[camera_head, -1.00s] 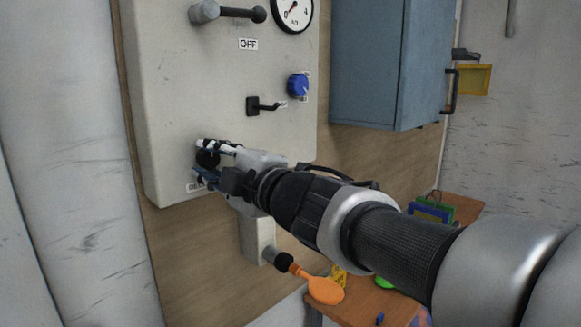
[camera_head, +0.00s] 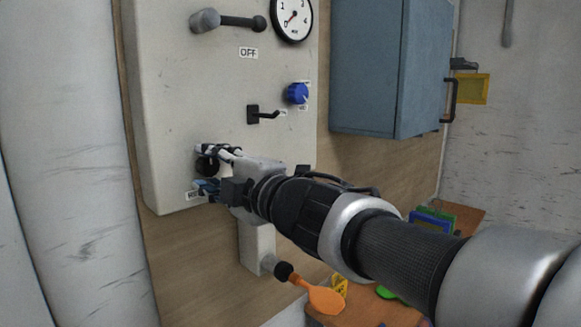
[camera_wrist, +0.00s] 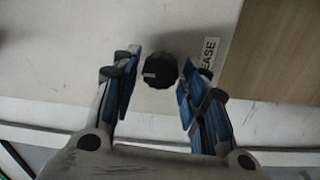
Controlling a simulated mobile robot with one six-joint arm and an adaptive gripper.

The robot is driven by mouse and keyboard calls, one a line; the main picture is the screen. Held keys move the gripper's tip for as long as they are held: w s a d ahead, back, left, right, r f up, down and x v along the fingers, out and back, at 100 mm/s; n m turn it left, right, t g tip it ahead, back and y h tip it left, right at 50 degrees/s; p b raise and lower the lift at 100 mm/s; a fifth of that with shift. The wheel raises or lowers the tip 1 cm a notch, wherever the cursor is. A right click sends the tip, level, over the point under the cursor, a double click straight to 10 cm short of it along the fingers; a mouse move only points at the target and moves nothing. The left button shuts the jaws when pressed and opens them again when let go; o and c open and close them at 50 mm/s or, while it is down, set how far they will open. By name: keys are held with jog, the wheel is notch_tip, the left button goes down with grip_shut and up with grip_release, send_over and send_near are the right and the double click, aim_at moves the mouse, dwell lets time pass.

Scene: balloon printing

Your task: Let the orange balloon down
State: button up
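The orange balloon (camera_head: 326,300) hangs at a black nozzle (camera_head: 284,271) under the panel, tilted down to the right, and looks small. A round black knob (camera_wrist: 160,70) sits on the white panel beside a partly hidden label ending in "EASE" (camera_wrist: 209,54). My gripper (camera_wrist: 157,88) is open, with one finger on each side of the knob and a visible gap between them and it. In the head view the gripper (camera_head: 212,170) is at the panel's lower part, and the knob (camera_head: 206,164) shows partly between the fingers.
The panel (camera_head: 180,100) also holds a grey-and-black lever (camera_head: 240,21), a gauge (camera_head: 293,17), a blue knob (camera_head: 297,93) and a black switch (camera_head: 257,114). A blue cabinet (camera_head: 365,70) is at right. Below it, a wooden table (camera_head: 365,309) carries small coloured items, partly behind my arm.

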jog(key=shift+o, duration=0.7)
jog(key=v, duration=1.2)
